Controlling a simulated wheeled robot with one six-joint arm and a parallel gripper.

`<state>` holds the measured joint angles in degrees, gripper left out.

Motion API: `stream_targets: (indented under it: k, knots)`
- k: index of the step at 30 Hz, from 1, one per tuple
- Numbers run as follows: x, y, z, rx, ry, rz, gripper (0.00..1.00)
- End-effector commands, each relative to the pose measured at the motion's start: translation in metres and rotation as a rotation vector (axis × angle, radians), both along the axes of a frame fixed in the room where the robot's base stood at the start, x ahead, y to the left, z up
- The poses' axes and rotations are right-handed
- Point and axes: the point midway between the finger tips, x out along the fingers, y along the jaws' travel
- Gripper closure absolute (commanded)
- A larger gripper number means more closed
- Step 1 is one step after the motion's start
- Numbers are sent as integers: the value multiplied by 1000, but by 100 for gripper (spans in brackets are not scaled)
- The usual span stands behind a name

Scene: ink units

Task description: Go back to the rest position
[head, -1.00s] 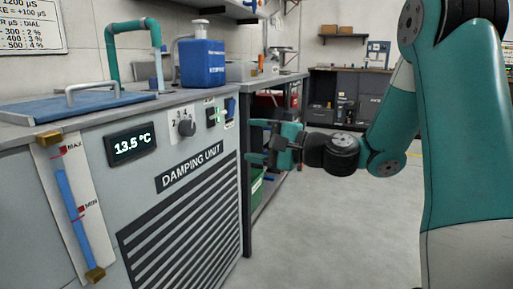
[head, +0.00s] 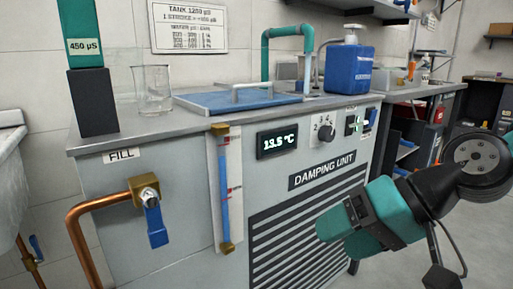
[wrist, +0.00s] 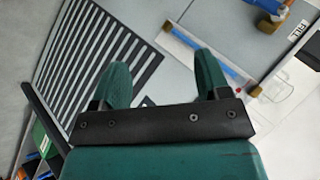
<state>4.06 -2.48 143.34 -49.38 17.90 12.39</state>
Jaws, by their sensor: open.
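My gripper (head: 335,228) is in front of the right part of the damping unit (head: 185,235), at the height of its black grille. In the wrist view, my gripper (wrist: 163,85) shows two teal fingers spread apart with nothing between them. The unit's front panel lies beyond the fingertips, with the grille (wrist: 95,55) to the left and the sight tube (wrist: 205,55) to the right. The gripper appears apart from the panel. The display (head: 277,141) reads about 13.5 °C, slightly blurred.
A copper pipe with a blue-handled valve (head: 153,220) sticks out at the left front. On top stand a glass beaker (head: 152,90), a 450 µS meter (head: 90,80), a blue lid (head: 237,102) and a blue jug (head: 348,69). A shelf bench (head: 425,95) stands at the right.

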Motion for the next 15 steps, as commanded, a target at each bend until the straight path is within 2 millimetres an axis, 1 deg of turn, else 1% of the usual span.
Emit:
stream_targets:
  k: [1, 3, 5, 6, 10, 11, 12, 15]
  knots:
    - [-21, 4, 1, -89, -17, 91, 31]
    - [-44, 2, -3, -202, -29, 193, 31]
    - [-61, -2, -4, -287, -36, 270, 31]
    - [-72, -6, -5, -340, -41, 317, 31]
    - [-104, -22, -3, -494, -52, 452, 31]
    - [-100, -22, 11, -487, -46, 439, 31]
    - [-99, -22, 20, -483, -42, 435, 31]
    - [-99, -22, 40, -482, -41, 433, 31]
